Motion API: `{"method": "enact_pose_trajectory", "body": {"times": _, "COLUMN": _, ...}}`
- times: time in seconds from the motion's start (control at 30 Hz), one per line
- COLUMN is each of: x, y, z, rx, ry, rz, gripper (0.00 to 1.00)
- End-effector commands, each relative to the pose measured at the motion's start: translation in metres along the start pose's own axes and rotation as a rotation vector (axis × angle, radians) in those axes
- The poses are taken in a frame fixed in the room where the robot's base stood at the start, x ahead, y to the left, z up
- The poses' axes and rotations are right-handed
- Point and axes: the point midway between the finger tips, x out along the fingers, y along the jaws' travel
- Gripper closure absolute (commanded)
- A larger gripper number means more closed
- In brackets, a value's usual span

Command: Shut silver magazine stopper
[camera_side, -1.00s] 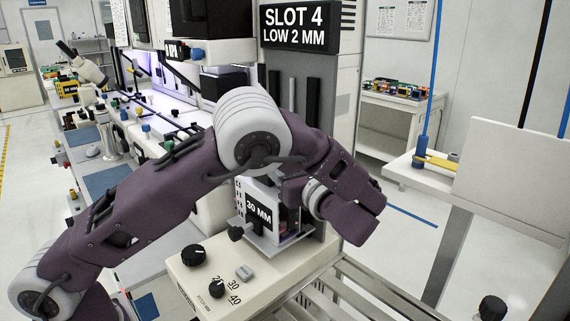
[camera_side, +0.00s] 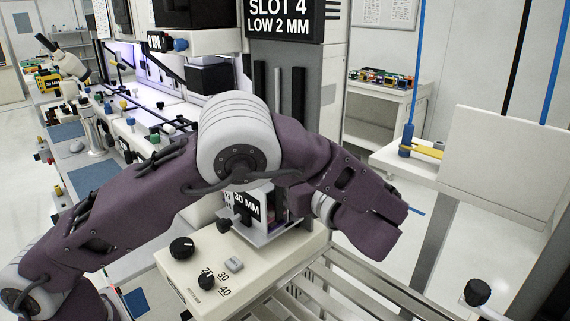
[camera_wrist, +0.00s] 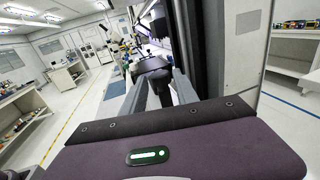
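The silver magazine (camera_side: 269,233) sits on the cream machine under the SLOT 4 sign, with a black "30 MM" label on its near face. My arm's wrist passes in front of its upper right part. I cannot make out the stopper for certain. My gripper's fingers are hidden behind my wrist in the side view. In the wrist view my gripper (camera_wrist: 158,92) shows two grey fingers standing apart. A dark part (camera_wrist: 153,67) lies ahead between them; I cannot tell whether they touch it.
The cream control panel (camera_side: 254,263) with black knobs (camera_side: 182,248) lies below the magazine. Metal rails (camera_side: 345,285) run to its right. A tall dark column stands close on the right in the wrist view (camera_wrist: 192,45). A white shelf (camera_side: 405,160) stands further right.

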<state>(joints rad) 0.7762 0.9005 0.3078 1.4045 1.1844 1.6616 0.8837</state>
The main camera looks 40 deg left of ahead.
Motion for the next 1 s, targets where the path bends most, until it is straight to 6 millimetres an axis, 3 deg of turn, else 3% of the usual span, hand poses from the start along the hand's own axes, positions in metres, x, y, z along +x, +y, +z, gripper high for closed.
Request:
{"method": "enact_pose_trajectory", "body": {"times": 0.03, "x": 0.000, "y": 0.000, "z": 0.014, "rx": -0.009, "ry": 0.002, "rz": 0.000, "gripper": 0.76}}
{"method": "enact_pose_trajectory", "body": {"times": 0.17, "x": 0.000, "y": 0.001, "z": 0.086, "rx": -0.019, "ry": 0.006, "rz": -0.001, "gripper": 1.00}}
{"method": "enact_pose_trajectory", "body": {"times": 0.3, "x": 0.000, "y": 0.002, "z": 0.179, "rx": -0.023, "ry": 0.006, "rz": -0.002, "gripper": 1.00}}
{"method": "enact_pose_trajectory", "body": {"times": 0.4, "x": 0.000, "y": 0.001, "z": 0.226, "rx": -0.019, "ry": 0.002, "rz": -0.001, "gripper": 1.00}}
{"method": "enact_pose_trajectory", "body": {"times": 0.43, "x": 0.008, "y": 0.004, "z": 0.225, "rx": -0.048, "ry": 0.042, "rz": 0.022, "gripper": 1.00}}
{"method": "enact_pose_trajectory", "body": {"times": 0.53, "x": 0.035, "y": 0.018, "z": 0.196, "rx": -0.262, "ry": 0.254, "rz": 0.142, "gripper": 1.00}}
{"method": "enact_pose_trajectory", "body": {"times": 0.73, "x": 0.054, "y": 0.034, "z": 0.163, "rx": -0.707, "ry": 0.608, "rz": 0.416, "gripper": 1.00}}
{"method": "enact_pose_trajectory", "body": {"times": 0.87, "x": 0.053, "y": 0.036, "z": 0.160, "rx": -0.998, "ry": 0.807, "rz": 0.625, "gripper": 1.00}}
{"method": "enact_pose_trajectory", "body": {"times": 1.0, "x": 0.047, "y": 0.034, "z": 0.174, "rx": -1.284, "ry": 0.994, "rz": 0.855, "gripper": 1.00}}
